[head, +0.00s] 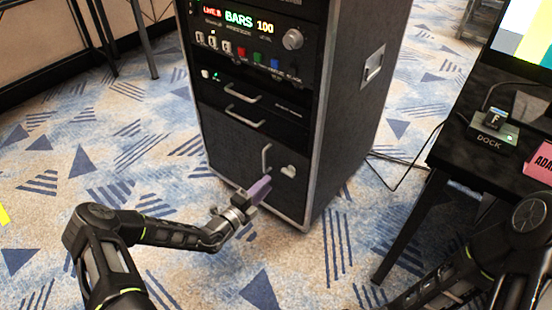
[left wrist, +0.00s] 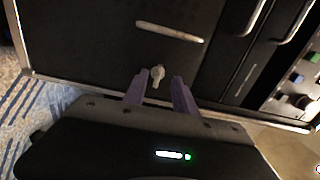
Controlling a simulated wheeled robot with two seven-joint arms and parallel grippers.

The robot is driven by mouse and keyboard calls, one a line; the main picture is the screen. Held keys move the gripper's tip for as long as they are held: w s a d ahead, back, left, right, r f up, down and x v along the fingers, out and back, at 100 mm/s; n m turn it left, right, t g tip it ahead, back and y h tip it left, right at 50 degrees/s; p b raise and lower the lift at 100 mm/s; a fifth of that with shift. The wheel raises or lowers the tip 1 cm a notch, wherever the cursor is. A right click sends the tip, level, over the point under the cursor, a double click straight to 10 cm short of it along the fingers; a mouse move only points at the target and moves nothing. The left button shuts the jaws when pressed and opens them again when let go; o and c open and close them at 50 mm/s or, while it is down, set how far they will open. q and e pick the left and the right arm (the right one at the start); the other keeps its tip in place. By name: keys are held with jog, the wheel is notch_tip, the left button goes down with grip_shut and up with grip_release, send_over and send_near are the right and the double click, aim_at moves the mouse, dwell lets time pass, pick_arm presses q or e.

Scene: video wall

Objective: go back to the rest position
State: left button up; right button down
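My left gripper (head: 260,190) reaches toward the lower front of the black equipment rack (head: 345,110). In the left wrist view its two purple fingers (left wrist: 160,78) stand apart with a gap between them. A small pale key or knob (left wrist: 156,84) on the rack's lower door shows in that gap and looks clear of both fingers. The same knob shows in the head view (head: 288,171), right of and above the fingertips. My right arm (head: 480,255) comes in at the lower right; its gripper is not visible.
A dark desk (head: 480,160) on the right carries a dock box (head: 493,131), a pink card (head: 540,163) and a screen (head: 524,35) with colour bars. A cable (head: 400,180) lies behind the rack. Patterned carpet (head: 100,150) is clear on the left.

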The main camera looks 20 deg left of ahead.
pick_arm(q)
jog(key=s+d+f+m+g+h, duration=0.3)
jog(key=s+d+m+g, duration=0.4)
jog(key=s+d+m, duration=0.35)
jog(key=s+d+f+m+g+h, duration=0.3)
jog(key=s+d+m+g, duration=0.3)
jog(key=s+d+m, duration=0.4)
jog(key=s+a+f+m+g+y, duration=0.2)
jog(key=s+f+m+g+y, duration=0.15)
jog(key=s+m, duration=0.45)
jog(key=s+a+f+m+g+y, duration=0.2)
jog(key=s+m+y, duration=0.3)
jog(key=m, duration=0.5)
notch_tip(320, 180, up, 25)
jog(key=s+m+t+p, duration=0.1)
jog(key=m+p, duration=0.8)
jog(key=p, duration=1.4)
jog(key=shift+a+t+p, duration=0.3)
jog(key=shift+a+t, duration=0.15)
jog(key=shift+t, duration=0.4)
jog(key=shift+m, duration=0.25)
